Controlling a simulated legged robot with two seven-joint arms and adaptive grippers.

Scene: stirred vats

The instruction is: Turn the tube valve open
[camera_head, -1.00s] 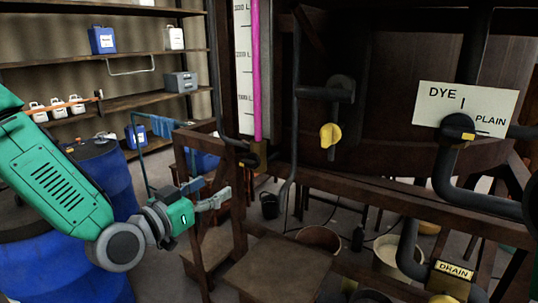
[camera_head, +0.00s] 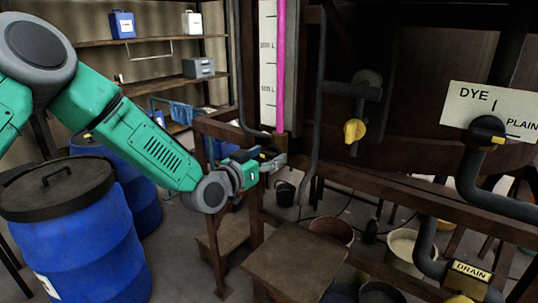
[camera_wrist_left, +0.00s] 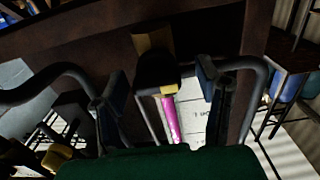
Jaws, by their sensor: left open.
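The tube valve is a small black body under the pink level tube (camera_head: 281,80). In the left wrist view the valve (camera_wrist_left: 157,72) shows black with a tan-yellow part above it, the pink tube (camera_wrist_left: 172,120) running below. My left gripper (camera_head: 276,158) is open, with its fingers at the valve in the head view. In the wrist view my gripper (camera_wrist_left: 161,80) has one finger on each side of the valve, with gaps visible. In the head view the fingers largely hide the valve. My right gripper is not in view.
A yellow-handled valve (camera_head: 355,131) sits on the tank right of the tube. A dye/plain valve (camera_head: 487,131) is farther right. A wooden beam (camera_head: 390,187) runs below. Blue drums (camera_head: 80,245) stand at left, and buckets (camera_head: 332,230) stand on the floor.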

